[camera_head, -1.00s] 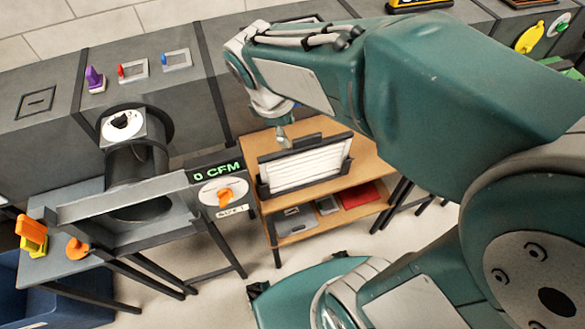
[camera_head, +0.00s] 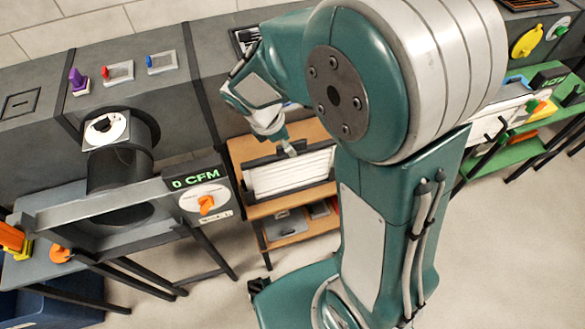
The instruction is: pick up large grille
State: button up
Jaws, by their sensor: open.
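A white slatted panel (camera_head: 290,174), which looks like the large grille, stands tilted in a dark holder on the top of a small wooden shelf unit (camera_head: 240,152). My gripper (camera_head: 290,150) points down at the panel's upper edge, near its middle. It is small in view and looks open, with nothing seen in it. I cannot tell whether it touches the panel. My arm covers the right end of the panel and shelf.
A grey duct (camera_head: 30,150) runs along the back, with a purple knob (camera_head: 78,80) and small red and blue parts on top. A "0 CFM" gauge (camera_head: 204,198) stands left of the shelf. A green table (camera_head: 510,158) is at the right. The floor at lower right is clear.

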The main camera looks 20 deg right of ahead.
jog(key=x, duration=0.3)
jog(key=shift+a+f, duration=0.1)
jog(key=shift+f, duration=0.2)
jog(key=shift+a, duration=0.1)
jog(key=shift+c, duration=0.3)
grip_shut()
jog(key=shift+r, duration=0.1)
notch_tip(320, 180, up, 28)
dwell(1.2)
